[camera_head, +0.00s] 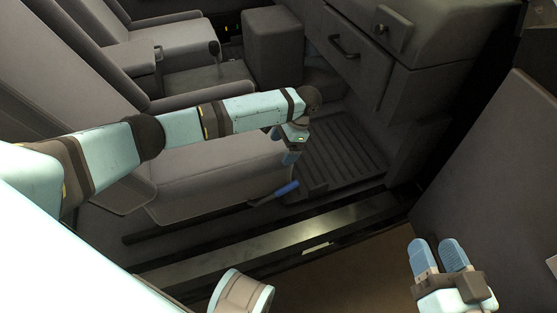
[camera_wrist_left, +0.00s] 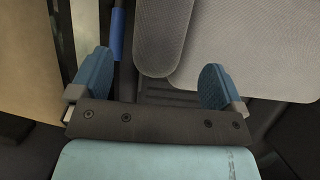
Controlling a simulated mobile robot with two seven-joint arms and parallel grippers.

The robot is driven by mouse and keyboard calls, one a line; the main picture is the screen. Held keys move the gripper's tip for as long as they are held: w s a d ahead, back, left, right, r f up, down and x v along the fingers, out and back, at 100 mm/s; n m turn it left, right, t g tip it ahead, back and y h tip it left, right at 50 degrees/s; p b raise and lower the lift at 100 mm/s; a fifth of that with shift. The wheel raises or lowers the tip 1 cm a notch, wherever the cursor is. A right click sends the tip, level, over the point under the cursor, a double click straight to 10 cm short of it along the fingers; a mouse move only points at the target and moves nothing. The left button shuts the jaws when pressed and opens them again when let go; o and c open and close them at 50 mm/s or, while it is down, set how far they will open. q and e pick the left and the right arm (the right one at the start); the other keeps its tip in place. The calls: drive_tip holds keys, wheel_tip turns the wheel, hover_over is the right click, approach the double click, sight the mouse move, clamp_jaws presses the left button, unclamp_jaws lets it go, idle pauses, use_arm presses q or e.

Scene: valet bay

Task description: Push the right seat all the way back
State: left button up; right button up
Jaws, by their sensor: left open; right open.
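The right seat is the near grey seat; its cushion (camera_head: 215,170) is partly hidden behind my left arm, and its backrest (camera_head: 75,75) is at the left. A blue-gripped lever (camera_head: 288,188) sticks out low at the cushion's front near corner, above the floor rail. My left gripper (camera_head: 291,152) points down by the cushion's front end. In the left wrist view it is open and empty (camera_wrist_left: 155,82), with the cushion (camera_wrist_left: 245,45) beyond its fingers and the blue lever grip (camera_wrist_left: 117,38) toward the left finger. My right gripper (camera_head: 439,256) is open and empty at the lower right.
The dashboard with a drawer handle (camera_head: 344,46) stands at the upper right. A ribbed floor mat (camera_head: 345,150) lies in the footwell ahead of the seat. The metal door sill (camera_head: 270,243) runs along the near side. The open door panel (camera_head: 490,170) bounds the right. A second seat (camera_head: 165,48) stands behind.

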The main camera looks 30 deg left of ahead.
sight(230, 171)
use_arm(q)
drive_tip(key=x, duration=0.3)
drive_tip(key=shift+b, duration=0.4)
drive_tip(key=shift+s+a+f, duration=0.1)
drive_tip(key=shift+f, duration=0.3)
use_arm(e)
drive_tip(key=shift+w+d+f+n, duration=0.1)
drive_tip(key=shift+w+f+n, duration=0.2)
drive_tip(key=shift+f, duration=0.25)
